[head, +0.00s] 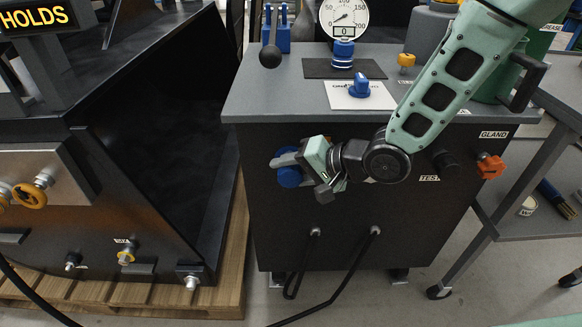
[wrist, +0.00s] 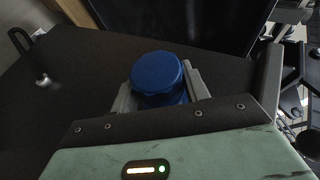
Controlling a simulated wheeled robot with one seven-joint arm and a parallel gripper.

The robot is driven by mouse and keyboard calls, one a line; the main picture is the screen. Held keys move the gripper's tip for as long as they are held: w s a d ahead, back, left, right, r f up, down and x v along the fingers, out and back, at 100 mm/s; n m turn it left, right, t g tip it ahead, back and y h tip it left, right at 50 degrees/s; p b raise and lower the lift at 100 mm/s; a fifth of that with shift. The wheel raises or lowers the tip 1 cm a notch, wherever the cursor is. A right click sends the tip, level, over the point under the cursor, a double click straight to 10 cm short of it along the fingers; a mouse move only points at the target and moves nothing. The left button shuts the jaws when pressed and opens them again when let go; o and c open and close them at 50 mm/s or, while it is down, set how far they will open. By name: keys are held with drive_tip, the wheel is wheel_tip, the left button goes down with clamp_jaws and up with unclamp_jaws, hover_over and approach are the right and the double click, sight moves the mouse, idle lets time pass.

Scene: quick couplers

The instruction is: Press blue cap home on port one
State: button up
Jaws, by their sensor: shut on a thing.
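My gripper (head: 284,166) is shut on a blue cap (head: 289,178) at the left part of the dark front panel (head: 262,230) of the cart. In the wrist view the blue cap (wrist: 157,74) sits between the two grey fingers, its round face showing. No label reading port one is legible. Any port behind the cap is hidden by the cap and gripper, so I cannot tell whether the cap is seated or apart from the panel.
On the panel are a black fitting (head: 445,161) and an orange fitting (head: 490,167). Black hoses (head: 315,262) hang below. A dark machine (head: 100,130) stands left.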

sight(285, 183)
drive_tip(key=shift+s, duration=1.55)
drive_tip(key=shift+s+a, duration=0.1)
drive_tip(key=shift+s, duration=1.9)
